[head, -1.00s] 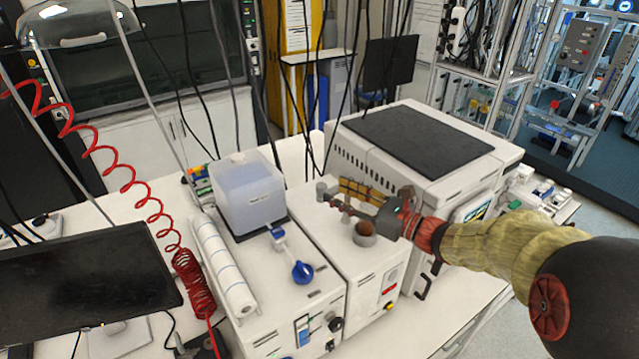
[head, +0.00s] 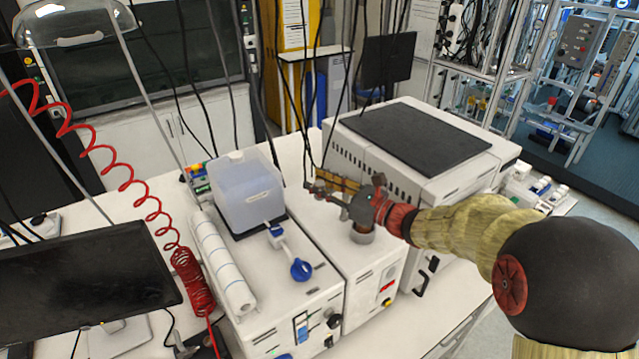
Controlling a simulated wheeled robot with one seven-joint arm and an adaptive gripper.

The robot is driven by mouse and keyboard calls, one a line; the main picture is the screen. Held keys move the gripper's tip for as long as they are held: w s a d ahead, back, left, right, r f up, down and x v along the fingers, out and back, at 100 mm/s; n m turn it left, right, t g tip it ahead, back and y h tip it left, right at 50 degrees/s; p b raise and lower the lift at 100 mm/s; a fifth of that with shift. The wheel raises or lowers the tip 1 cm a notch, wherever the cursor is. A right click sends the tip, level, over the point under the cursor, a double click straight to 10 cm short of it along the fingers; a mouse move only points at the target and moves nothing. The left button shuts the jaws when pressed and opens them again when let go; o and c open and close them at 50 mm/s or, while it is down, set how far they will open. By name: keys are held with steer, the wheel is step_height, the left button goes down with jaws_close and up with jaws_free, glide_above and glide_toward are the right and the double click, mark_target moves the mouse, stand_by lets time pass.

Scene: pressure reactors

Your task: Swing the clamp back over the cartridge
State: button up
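My gripper (head: 345,204) reaches in from the right over the top of a white instrument box (head: 345,262). Its dark fingers point left, and their tips are too small to tell whether they are open or shut. A short grey metal cylinder (head: 362,237) stands on the box just below the gripper, which hides its top. It may be the cartridge holder. A brass-coloured part (head: 338,180) shows right behind the fingers. I cannot tell the clamp apart from the fingers and the brass part, nor whether I touch it.
A translucent tank (head: 248,192), a white roll (head: 222,262) and a blue-ended fitting (head: 300,268) stand to the left. A large white unit with a black top (head: 418,138) stands behind to the right. Black cables hang at the back. A red coiled hose (head: 190,280) is at left.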

steer(key=c, duration=0.6)
jaws_close()
steer(key=shift+s+d+n+g+y+p, duration=0.4)
steer(key=shift+d+n+g+y, duration=0.3)
steer(key=shift+g, duration=0.4)
steer(key=shift+s+d+n+g+y+p, duration=0.3)
steer(key=shift+s+d+n+g+y, duration=0.2)
steer(key=shift+n+g, duration=0.5)
steer(key=shift+s+d+n+g+y+p, duration=0.25)
steer(key=shift+n+g, duration=0.2)
steer(key=shift+g, duration=0.3)
steer(key=shift+s+d+n+g+y+p, duration=0.15)
steer(key=shift+d+n+g, duration=0.25)
steer(key=shift+g, duration=0.4)
steer(key=shift+s+d+n+g+y+p, duration=0.1)
steer(key=shift+d+n+g+p, duration=0.3)
steer(key=shift+g, duration=0.35)
steer(key=shift+a, duration=0.1)
steer(key=o, duration=1)
jaws_free()
